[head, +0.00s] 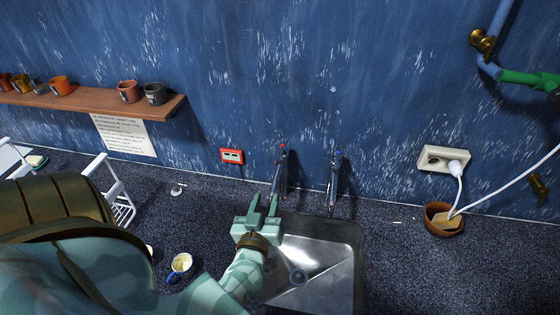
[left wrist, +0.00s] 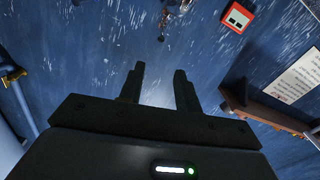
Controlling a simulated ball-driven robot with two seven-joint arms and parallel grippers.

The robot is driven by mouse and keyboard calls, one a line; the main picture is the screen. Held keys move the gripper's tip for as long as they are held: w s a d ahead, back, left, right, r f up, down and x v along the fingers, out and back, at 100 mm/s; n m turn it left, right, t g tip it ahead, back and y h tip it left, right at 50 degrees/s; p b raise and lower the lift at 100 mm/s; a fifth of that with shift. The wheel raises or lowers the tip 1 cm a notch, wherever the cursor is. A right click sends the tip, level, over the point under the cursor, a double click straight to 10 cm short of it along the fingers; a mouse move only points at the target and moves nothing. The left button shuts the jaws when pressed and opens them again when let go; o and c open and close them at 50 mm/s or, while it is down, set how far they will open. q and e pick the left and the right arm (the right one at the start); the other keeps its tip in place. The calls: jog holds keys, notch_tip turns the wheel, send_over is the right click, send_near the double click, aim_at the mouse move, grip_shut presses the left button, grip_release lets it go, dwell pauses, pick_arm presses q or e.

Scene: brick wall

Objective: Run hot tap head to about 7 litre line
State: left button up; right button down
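The hot tap (head: 281,168), with a red mark on its top, stands at the back of the metal sink (head: 345,235). The tap with a blue mark (head: 335,180) stands to its right. My left gripper (head: 263,204) is over the sink's back left corner, in front of and below the red-marked tap. Its two fingers are apart with nothing between them, as the left wrist view (left wrist: 160,88) also shows. A red box with a pale face (head: 232,156) is on the wall left of the taps; its reading is too small to tell. My right gripper is out of view.
A wooden shelf (head: 150,107) with several mugs hangs at left above a paper notice (head: 125,135). A white rack (head: 118,195) and a cup (head: 181,264) are left of my arm. A socket (head: 445,160) and a brown bowl (head: 430,210) are at right.

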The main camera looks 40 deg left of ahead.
aim_at(278, 158)
pick_arm(q)
jog(key=x, duration=1.1)
jog(key=b+x, duration=0.1)
jog(key=x, duration=0.5)
jog(key=shift+f, duration=0.35)
grip_shut()
